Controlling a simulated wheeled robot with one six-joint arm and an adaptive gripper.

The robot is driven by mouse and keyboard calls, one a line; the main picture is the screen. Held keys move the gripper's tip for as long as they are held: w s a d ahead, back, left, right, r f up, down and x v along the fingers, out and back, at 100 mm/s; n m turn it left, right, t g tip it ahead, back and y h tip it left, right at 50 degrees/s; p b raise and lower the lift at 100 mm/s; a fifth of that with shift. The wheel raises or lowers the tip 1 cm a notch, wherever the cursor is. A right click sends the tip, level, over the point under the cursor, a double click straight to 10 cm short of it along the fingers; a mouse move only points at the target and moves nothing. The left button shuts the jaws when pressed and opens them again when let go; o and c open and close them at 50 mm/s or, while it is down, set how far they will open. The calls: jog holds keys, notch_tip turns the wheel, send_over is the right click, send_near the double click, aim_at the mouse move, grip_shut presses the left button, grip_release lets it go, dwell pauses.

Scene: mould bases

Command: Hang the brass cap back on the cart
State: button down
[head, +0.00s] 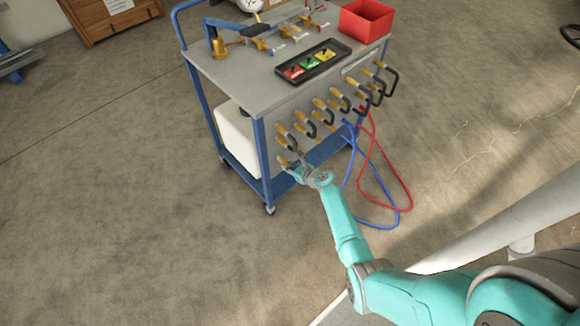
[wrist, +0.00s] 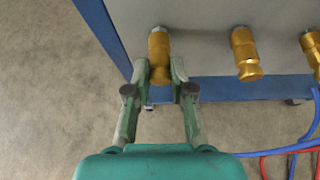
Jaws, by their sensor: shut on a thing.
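The cart (head: 222,68) has a grey top and panel on a blue frame. In the wrist view, a brass cap (wrist: 159,45) is between the fingers of my gripper (wrist: 160,70), which is shut on it. The cap is upright, with a silver piece at its top, against the grey panel (wrist: 205,50) near the blue post. I cannot tell whether it hangs on the panel by itself. In the head view my gripper (head: 294,168) is at the cart's lower near side, small and partly hidden by my wrist.
Another brass fitting (wrist: 245,55) sits to the right of the cap. Above, several black hooks with brass ends (head: 332,109) line the panel. Blue and red hoses (head: 377,155) loop down to the floor at right. A red bin (head: 367,20) and black tray (head: 313,62) stand on top.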

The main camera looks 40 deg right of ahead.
jog(key=shift+w+r, duration=0.35)
jog(key=shift+w, duration=0.2)
jog(key=c, duration=0.5)
grip_release()
jog(key=shift+w, duration=0.1)
jog(key=shift+r, duration=0.1)
jog(key=shift+v, duration=1.05)
jog(key=shift+s+r, duration=0.2)
jog(key=shift+s, duration=0.6)
jog(key=shift+s+r, duration=0.2)
jog(key=shift+s, duration=0.65)
jog(key=shift+v, duration=0.85)
jog(key=shift+s, duration=0.1)
